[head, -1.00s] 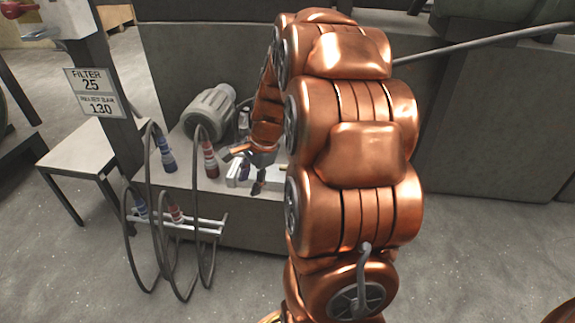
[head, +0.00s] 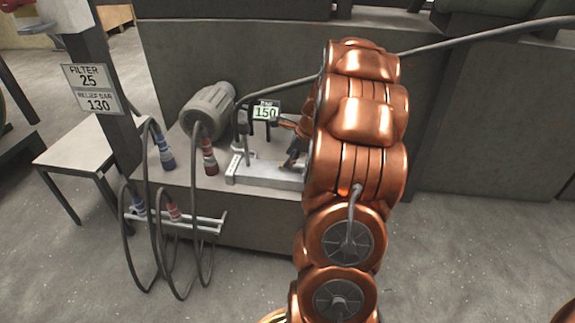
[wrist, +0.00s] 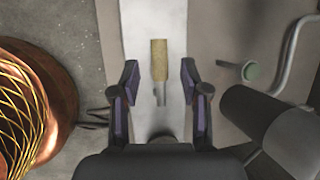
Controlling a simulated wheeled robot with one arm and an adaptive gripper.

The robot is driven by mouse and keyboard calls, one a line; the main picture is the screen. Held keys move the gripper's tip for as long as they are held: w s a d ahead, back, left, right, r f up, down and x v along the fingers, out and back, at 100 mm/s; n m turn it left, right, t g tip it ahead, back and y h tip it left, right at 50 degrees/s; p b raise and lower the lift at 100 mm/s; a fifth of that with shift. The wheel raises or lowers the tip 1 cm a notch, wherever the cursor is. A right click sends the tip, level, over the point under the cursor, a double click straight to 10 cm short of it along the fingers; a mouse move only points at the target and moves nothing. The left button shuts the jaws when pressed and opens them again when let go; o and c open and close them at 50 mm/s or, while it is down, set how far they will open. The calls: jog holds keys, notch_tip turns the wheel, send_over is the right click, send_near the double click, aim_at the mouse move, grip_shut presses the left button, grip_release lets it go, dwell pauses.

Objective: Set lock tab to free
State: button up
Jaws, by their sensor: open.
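In the wrist view a brass-yellow piece (wrist: 159,58) with a short grey stem lies along a pale metal block. It may be the lock tab; its setting cannot be told. My gripper (wrist: 160,82) is open, with one dark finger on each side of the stem and clear gaps to both. Contact with the block cannot be judged. In the head view the pale block (head: 262,176) sits on the bench top. My gripper (head: 292,156) is over its right part, partly hidden by my arm. The yellow piece is hidden there.
A grey motor (head: 208,110) and hoses with red (head: 209,160) and blue (head: 165,152) ends are to the left.

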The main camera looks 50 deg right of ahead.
jog(key=shift+b+x, duration=0.4)
jog(key=shift+x, duration=1.2)
grip_shut()
